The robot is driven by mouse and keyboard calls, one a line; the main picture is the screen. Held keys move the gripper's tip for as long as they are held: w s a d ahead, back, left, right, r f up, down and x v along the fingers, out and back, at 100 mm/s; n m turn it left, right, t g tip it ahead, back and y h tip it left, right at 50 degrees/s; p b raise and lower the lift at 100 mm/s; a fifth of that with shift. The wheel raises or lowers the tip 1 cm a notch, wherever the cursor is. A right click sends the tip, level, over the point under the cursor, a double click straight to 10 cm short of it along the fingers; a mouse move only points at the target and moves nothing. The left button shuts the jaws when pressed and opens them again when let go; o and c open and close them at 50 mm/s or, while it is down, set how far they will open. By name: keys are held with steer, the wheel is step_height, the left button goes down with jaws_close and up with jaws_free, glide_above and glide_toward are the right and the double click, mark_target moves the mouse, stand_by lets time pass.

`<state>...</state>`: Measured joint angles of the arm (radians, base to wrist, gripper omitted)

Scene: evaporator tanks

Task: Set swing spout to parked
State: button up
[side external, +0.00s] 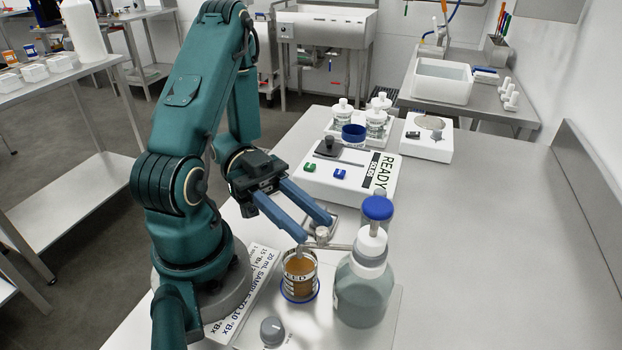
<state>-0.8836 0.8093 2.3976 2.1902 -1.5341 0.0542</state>
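The swing spout (340,247), a thin metal tube, reaches left from the bottle's neck. Its bent end is over a labelled cup (299,277) of amber liquid. A small pale knob (322,233) sits close to the spout, between my fingertips in this view. My gripper (316,230) is open, its two blue fingers pointing down toward the spout. I cannot tell whether either finger touches the knob or spout.
A white box marked READY (350,190) lies behind my gripper, with a tray of white-capped jars (375,122) beyond. A grey knob (272,331) is in front of the cup. A printed sheet (246,285) lies at left. The right side of the table is clear.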

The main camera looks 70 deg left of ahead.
mark_target(324, 238)
steer(key=shift+s+a, duration=0.2)
steer(key=shift+a, duration=0.45)
steer(key=shift+a+r, duration=0.1)
steer(key=shift+r, duration=0.05)
steer(key=w+a+m+g, duration=0.3)
steer(key=a+m+g, duration=0.1)
steer(key=g, duration=0.3)
steer(key=d, duration=0.4)
steer(key=s+d, duration=0.1)
steer(key=d, duration=0.3)
steer(key=s+d, duration=0.1)
steer(key=d, duration=0.3)
steer(key=shift+d, duration=0.1)
jaws_close()
